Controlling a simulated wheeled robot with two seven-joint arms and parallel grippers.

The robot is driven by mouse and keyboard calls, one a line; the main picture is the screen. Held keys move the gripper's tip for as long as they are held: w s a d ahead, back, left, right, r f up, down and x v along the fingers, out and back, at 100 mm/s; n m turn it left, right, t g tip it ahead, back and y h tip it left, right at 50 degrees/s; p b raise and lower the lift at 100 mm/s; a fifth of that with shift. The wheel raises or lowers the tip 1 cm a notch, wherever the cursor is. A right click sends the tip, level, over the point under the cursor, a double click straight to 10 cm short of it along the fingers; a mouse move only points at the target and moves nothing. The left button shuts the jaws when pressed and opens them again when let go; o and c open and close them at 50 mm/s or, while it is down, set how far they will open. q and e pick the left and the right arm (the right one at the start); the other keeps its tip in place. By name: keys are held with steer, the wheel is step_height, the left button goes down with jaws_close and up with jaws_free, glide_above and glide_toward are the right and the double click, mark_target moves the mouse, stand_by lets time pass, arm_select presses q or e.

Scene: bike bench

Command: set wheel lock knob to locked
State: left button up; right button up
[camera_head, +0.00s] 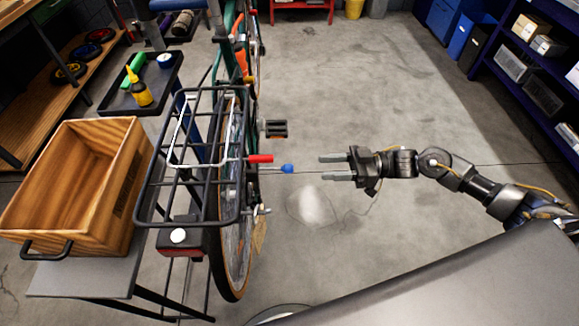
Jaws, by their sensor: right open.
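A bicycle with a black rear rack (190,113) stands at left centre, its rear wheel (238,262) toward me. A red-tipped lever (260,158) and a blue-tipped lever (287,168) stick out to the right from beside the rack. A round white knob (178,235) sits on a red and black box below the rack's near end. I cannot tell for certain which of these is the wheel lock knob, or its setting. My right gripper (328,167) is open and empty, its fingers pointing left, a short gap right of the blue tip. My left gripper is not in view.
A pedal (275,128) juts right beyond the levers. A wooden crate (128,180) stands on a grey bench at left. A dark tray (118,100) holds a yellow bottle. The floor (400,90) behind and right of my right gripper is clear.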

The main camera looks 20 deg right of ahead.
mark_target(289, 168)
steer(key=p+x, duration=0.2)
steer(key=x, duration=0.8)
steer(key=shift+w+a, duration=0.15)
steer(key=shift+a, duration=0.15)
steer(key=shift+c, duration=0.5)
jaws_close()
